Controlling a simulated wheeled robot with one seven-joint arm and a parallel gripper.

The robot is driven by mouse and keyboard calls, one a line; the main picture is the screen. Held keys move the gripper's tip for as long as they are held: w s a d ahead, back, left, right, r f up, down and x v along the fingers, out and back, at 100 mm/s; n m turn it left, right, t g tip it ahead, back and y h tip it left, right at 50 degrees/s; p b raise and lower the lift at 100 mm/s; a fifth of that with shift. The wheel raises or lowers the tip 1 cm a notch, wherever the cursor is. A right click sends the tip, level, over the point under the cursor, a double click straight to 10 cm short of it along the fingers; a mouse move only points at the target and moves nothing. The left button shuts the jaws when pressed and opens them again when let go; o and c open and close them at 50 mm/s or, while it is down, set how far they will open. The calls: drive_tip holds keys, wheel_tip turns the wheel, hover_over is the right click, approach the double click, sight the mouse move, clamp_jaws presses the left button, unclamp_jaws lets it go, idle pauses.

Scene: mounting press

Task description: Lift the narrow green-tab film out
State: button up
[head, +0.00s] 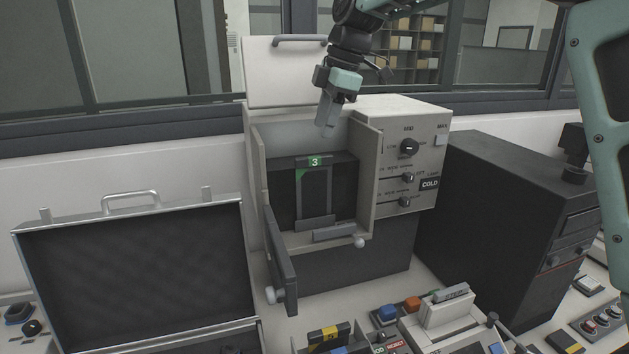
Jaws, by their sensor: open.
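The narrow film (299,195) stands upright inside the open mounting press (254,160). It shows as a thin frame with a dark tab (314,162) at its top, marked with a green "3" label, and a small green corner at upper left. My gripper (326,122) hangs above the press opening, pointing down, higher than the tab and slightly right of it. It is apart from the film and holds nothing I can see. Its finger gap is hard to make out from this side.
The press lid (285,75) is raised and its front door (281,260) hangs open at left. A control panel (411,165) reads COLD. An open case (140,275) stands left, a dark cabinet (510,230) right, and a yellow-labelled item (329,336) lies in front.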

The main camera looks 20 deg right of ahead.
sight(315, 157)
drive_tip(key=shift+w+d+p+x, duration=0.1)
drive_tip(key=shift+p+x, duration=0.85)
drive_tip(key=shift+x, duration=1.1)
drive_tip(key=shift+w+d+p+x, duration=0.15)
drive_tip(key=shift+p+x, duration=0.75)
drive_tip(key=shift+x, duration=1.2)
clamp_jaws()
